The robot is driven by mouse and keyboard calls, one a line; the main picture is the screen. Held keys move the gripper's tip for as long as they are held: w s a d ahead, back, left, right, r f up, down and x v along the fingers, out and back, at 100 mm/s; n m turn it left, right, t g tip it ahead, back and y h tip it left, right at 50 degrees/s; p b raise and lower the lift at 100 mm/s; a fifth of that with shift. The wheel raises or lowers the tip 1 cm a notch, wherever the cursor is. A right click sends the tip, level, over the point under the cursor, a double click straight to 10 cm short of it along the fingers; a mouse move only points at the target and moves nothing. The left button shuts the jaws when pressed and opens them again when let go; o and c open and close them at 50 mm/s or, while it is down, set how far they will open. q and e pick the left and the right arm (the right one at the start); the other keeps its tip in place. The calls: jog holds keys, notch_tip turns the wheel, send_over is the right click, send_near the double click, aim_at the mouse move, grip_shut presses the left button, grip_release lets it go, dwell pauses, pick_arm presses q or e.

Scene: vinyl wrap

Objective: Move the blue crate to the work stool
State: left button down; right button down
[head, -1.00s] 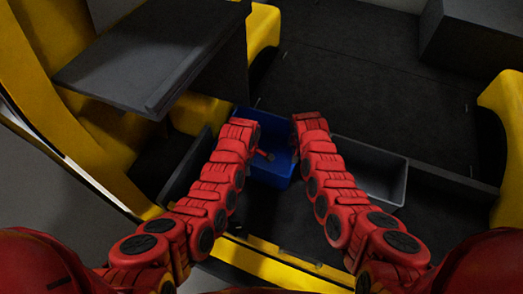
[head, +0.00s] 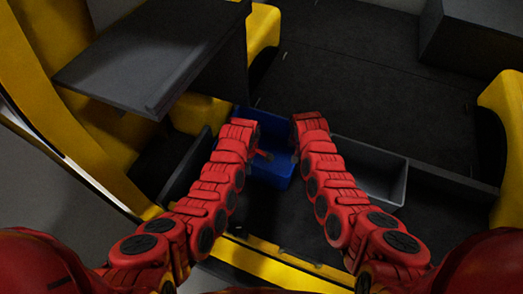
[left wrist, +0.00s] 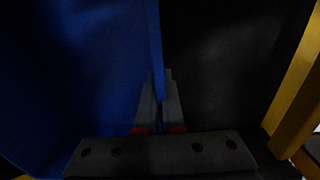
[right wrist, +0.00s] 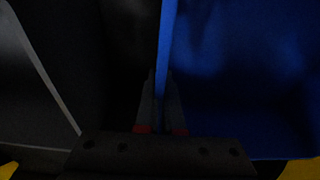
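The blue crate (head: 268,172) sits low in the head view between my two arms, in a dark recess. A small red item (head: 264,155) shows in it. In the left wrist view, my left gripper (left wrist: 158,88) has its fingers close on both sides of a thin blue crate wall (left wrist: 155,40), shut on it. In the right wrist view, my right gripper (right wrist: 161,88) is likewise shut on the opposite wall (right wrist: 167,40). In the head view both gripper tips are hidden by my arms. I cannot make out a work stool.
A grey bin (head: 372,172) stands right of the crate, beside my right arm. A dark flat panel (head: 150,58) juts out at upper left above yellow framework (head: 263,28). A dark floor (head: 370,80) lies behind the crate, mostly clear. A yellow edge (head: 270,262) runs in front.

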pick_arm(q)
jog(key=shift+r, duration=0.15)
pick_arm(e)
jog(key=shift+r, duration=0.15)
dwell(0.5)
